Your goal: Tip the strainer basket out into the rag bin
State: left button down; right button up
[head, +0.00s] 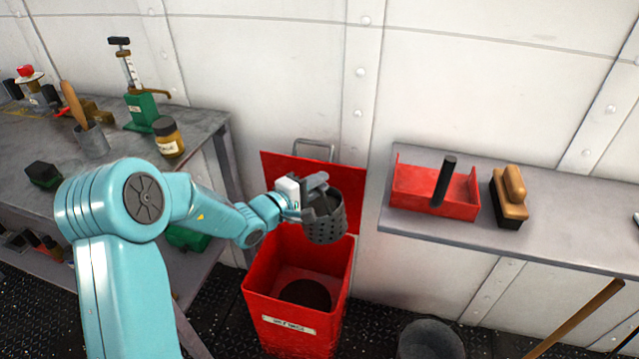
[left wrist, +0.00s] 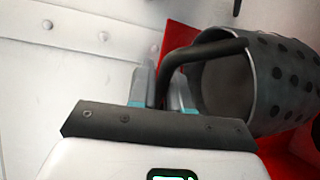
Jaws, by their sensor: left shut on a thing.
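The strainer basket (head: 326,222) is a dark grey perforated cup with a bent handle. My left gripper (head: 313,193) is shut on its handle and holds it over the back part of the red rag bin's opening. In the left wrist view the basket (left wrist: 285,85) is at the right, its mouth partly facing the camera, and the handle runs between the jaws (left wrist: 165,90). The inside that shows looks plain grey. The rag bin (head: 290,320) stands on the floor with its lid raised against the wall; something dark and round lies inside it. My right gripper is not in view.
A workbench (head: 215,125) at the left carries a green pump (head: 140,108), a jar (head: 168,138) and a cup (head: 92,140). A wall shelf (head: 560,245) at the right holds a red tray (head: 408,185) and a brush (head: 509,198). A dark bucket (head: 430,340) stands right of the bin.

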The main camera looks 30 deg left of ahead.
pick_arm(q)
jog(key=a+f+n+t, duration=0.1)
jog(key=a+f+n, duration=0.1)
jog(key=n, duration=0.1)
jog(key=a+f+n+t+b, duration=0.1)
jog(key=n, duration=0.1)
jog(key=shift+s+a+f+t+h, duration=0.1)
jog(key=shift+s+a+t+h, duration=0.2)
jog(key=shift+s, duration=0.1)
jog(key=s+a+f+n+t+y+b, duration=0.1)
jog(key=a+f+n+t+y+b, duration=0.3)
jog(key=n, duration=0.9)
jog(key=shift+s+a+f+n+y+b, duration=0.25)
jog(key=shift+a+y+b, duration=0.25)
jog(key=shift+a+b, duration=0.65)
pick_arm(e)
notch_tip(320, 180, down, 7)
pick_arm(q)
jog(key=shift+w+d+r, duration=0.1)
jog(key=shift+d, duration=0.1)
